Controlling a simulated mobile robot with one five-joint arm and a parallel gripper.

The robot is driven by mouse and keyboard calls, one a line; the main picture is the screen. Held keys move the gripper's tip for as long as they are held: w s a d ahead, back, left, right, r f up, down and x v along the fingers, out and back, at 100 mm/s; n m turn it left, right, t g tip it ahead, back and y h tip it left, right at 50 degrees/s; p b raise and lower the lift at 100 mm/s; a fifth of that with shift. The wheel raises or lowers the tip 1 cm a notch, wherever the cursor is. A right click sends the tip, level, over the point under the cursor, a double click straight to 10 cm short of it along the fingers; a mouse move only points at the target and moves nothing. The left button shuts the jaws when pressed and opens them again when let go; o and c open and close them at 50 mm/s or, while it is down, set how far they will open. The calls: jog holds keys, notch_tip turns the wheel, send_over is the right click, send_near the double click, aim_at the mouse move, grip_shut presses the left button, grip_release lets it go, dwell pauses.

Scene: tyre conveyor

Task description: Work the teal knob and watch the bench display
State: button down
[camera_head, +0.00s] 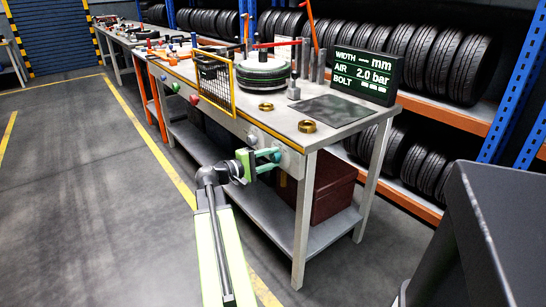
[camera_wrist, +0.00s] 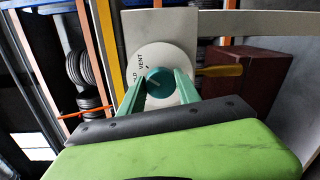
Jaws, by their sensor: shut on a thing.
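The teal knob (camera_wrist: 160,82) sits on a round white dial (camera_wrist: 181,61) on the bench's front face. The dial carries the word VENT and a partly hidden word that looks like HOLD. My gripper (camera_wrist: 159,92) has its teal fingers on both sides of the knob, shut on it. In the head view my gripper (camera_head: 268,157) reaches the bench front near its right end and mostly hides the knob. The bench display (camera_head: 366,75) stands at the back right of the bench top. It reads WIDTH with dashes and mm, AIR 2.0 bar, and BOLT with several small blocks.
A green knob (camera_head: 175,87) and a red knob (camera_head: 194,99) sit farther left along the bench front. A yellow mesh guard (camera_head: 215,83) stands before a tyre (camera_head: 262,74). Two brass rings lie on the bench top. A dark red box (camera_head: 332,185) sits on the lower shelf.

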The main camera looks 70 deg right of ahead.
jog(key=shift+s+a+f+m, duration=0.15)
jog(key=shift+m, duration=0.85)
jog(key=c, duration=0.9)
grip_release()
jog(key=shift+o, duration=0.2)
jog(key=p+v, duration=0.1)
jog(key=v, duration=1.6)
jog(key=shift+a, duration=0.2)
